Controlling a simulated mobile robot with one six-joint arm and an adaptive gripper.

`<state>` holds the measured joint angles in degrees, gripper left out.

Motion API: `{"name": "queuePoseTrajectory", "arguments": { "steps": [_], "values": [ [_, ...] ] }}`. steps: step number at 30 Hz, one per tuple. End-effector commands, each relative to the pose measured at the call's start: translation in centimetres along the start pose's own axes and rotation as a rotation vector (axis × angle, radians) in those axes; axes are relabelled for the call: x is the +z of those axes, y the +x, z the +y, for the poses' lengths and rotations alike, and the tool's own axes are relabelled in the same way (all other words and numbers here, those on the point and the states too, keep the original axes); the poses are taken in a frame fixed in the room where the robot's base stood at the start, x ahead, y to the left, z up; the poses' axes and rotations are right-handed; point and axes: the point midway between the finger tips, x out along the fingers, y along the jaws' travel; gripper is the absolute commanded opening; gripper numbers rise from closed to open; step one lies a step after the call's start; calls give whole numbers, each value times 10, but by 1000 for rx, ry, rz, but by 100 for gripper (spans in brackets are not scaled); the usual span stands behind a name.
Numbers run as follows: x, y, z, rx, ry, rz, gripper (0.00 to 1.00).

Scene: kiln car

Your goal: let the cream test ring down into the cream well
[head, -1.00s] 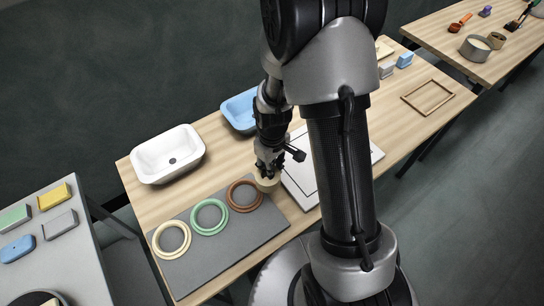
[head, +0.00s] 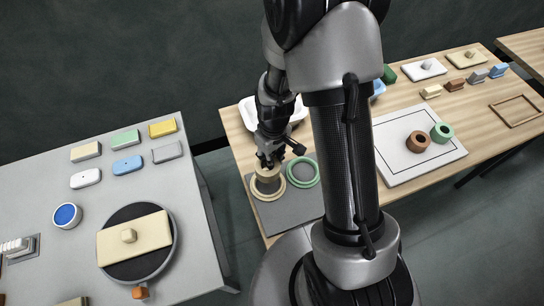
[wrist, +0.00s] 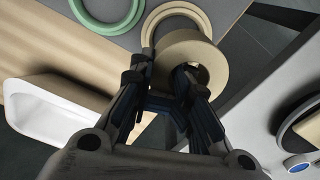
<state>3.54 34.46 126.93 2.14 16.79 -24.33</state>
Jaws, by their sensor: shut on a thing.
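The cream test ring (head: 266,171) is held in my gripper (head: 267,160), whose fingers (wrist: 163,72) close on its wall. In the wrist view, the ring (wrist: 213,62) looks large and covers part of the cream well (wrist: 150,27), so it appears to be above the well and off its centre. In the head view, the ring overlaps the far part of the cream well (head: 268,199), a flat cream circle on a grey mat (head: 290,212). The exact gap between ring and well cannot be told.
The green well (head: 303,185) lies just right of the cream one. A white basin (head: 247,116) stands behind. A white board (head: 400,170) at right bears brown (head: 410,146) and green rings (head: 436,135). A grey table (head: 180,215) with several blocks stands left.

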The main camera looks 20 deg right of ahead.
Motion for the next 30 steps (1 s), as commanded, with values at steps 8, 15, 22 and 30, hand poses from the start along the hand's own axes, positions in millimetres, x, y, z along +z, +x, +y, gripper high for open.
{"name": "queuePoseTrajectory", "arguments": {
  "steps": [8, 15, 22, 30],
  "values": [
    [0, 1, 1, 6, 25, 8, 0],
    [0, 12, 1, 6, 24, 7, 0],
    [0, 29, 1, 6, 24, 7, 0],
    [1, 48, 1, 6, 24, 7, 0]
  ]
}}
